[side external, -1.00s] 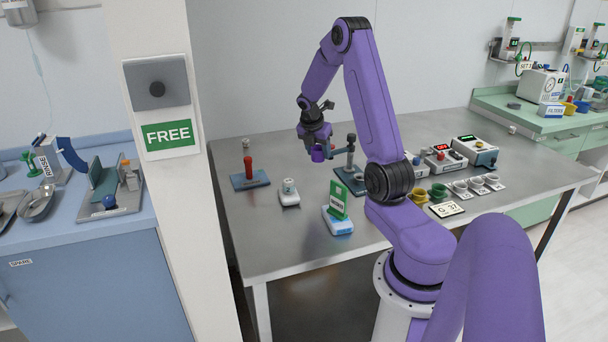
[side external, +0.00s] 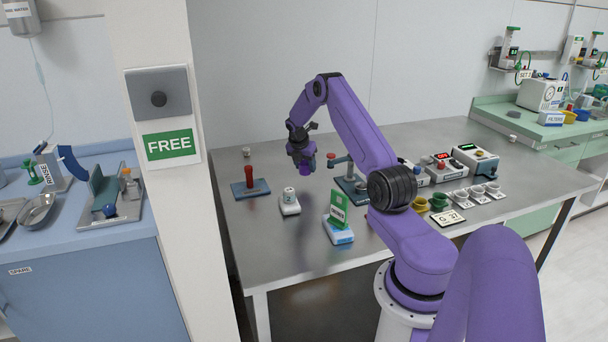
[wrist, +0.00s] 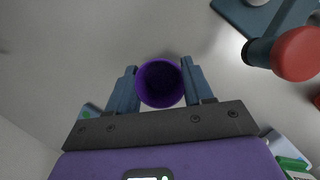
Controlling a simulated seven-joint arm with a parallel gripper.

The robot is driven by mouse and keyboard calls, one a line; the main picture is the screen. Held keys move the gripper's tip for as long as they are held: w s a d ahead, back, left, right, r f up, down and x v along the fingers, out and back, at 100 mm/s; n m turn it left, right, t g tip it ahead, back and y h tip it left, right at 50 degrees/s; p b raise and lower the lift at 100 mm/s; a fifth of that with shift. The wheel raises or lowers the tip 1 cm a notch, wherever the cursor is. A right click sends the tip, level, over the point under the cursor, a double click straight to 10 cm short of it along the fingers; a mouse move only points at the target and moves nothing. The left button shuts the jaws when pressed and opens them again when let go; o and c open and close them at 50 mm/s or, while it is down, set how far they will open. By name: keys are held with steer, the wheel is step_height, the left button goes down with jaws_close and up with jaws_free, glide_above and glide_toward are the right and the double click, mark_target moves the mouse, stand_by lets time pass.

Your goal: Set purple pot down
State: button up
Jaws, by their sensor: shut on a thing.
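The purple pot (wrist: 160,84) sits between the two fingers of my gripper (wrist: 160,90) in the wrist view, its round opening facing the camera. My gripper is shut on it. In the side view the purple pot (side external: 305,171) hangs just below my gripper (side external: 303,160), which is over the back middle of the metal table (side external: 290,275). The pot appears to be above the tabletop; the exact height cannot be told.
A stand with a red handle (side external: 249,178) is to the left. A small white device (side external: 289,201) and a white-blue block with a green sign (side external: 338,230) stand in front. A lever stand (side external: 350,180) is to the right. Yellow and green pots (side external: 439,197) stand further right.

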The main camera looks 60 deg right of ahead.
mark_target(304, 173)
steer(key=shift+w+d+f, duration=0.45)
steer(key=shift+d+f, duration=0.05)
steer(key=shift+f, duration=1.7)
steer(key=shift+f, duration=0.15)
steer(key=o, duration=1)
steer(key=v, duration=1.2)
steer(key=shift+a, duration=0.1)
